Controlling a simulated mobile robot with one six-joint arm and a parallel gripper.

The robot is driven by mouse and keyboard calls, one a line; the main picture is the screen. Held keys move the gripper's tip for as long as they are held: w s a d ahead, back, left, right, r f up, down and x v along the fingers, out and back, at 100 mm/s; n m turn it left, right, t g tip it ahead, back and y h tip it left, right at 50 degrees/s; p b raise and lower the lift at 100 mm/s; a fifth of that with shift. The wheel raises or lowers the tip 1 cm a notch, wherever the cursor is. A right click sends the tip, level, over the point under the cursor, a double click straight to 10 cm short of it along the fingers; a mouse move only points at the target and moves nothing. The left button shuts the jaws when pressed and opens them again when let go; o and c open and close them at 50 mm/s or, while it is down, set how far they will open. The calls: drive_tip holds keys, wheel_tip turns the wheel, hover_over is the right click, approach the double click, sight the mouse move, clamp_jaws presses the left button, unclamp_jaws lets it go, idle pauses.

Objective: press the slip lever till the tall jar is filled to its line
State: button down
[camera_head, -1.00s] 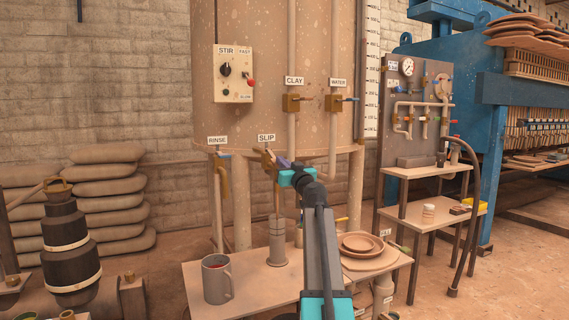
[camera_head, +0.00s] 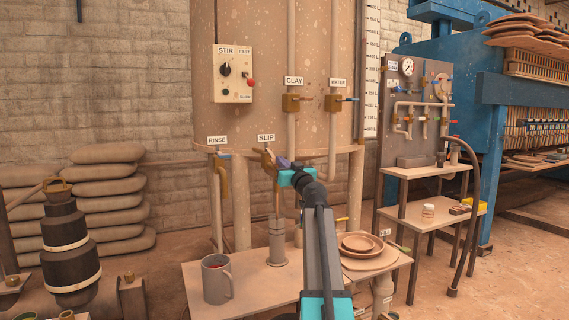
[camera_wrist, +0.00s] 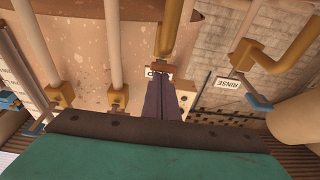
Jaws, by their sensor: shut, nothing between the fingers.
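The slip valve (camera_head: 268,161) sits under the SLIP sign (camera_head: 266,138) at the tank's lower edge. My gripper (camera_head: 281,162) is shut and empty, its dark fingertips at the valve in the head view. In the wrist view the shut fingers (camera_wrist: 165,98) point at the valve and cover part of the SLIP sign (camera_wrist: 158,73). They hide most of the lever, so I cannot tell how far it is pressed. The tall jar (camera_head: 277,245), a narrow grey-brown cylinder, stands upright on the table below the valve. Its line and fill level are too small to read.
A grey mug (camera_head: 216,280) stands left of the jar on the table (camera_head: 258,291). Stacked plates (camera_head: 361,245) lie on the right, beyond my arm. The rinse valve (camera_head: 218,155) is to the left; clay (camera_head: 292,103) and water (camera_head: 336,103) valves are above right.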

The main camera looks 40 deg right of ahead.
drive_tip(key=shift+w, duration=0.1)
drive_tip(key=s+a+r+p, duration=0.2)
drive_tip(key=s+a, duration=0.1)
drive_tip(key=s, duration=0.8)
drive_tip(key=shift+a+p, duration=0.25)
drive_tip(key=shift+p, duration=0.1)
drive_tip(key=shift+s+f, duration=0.1)
idle(0.7)
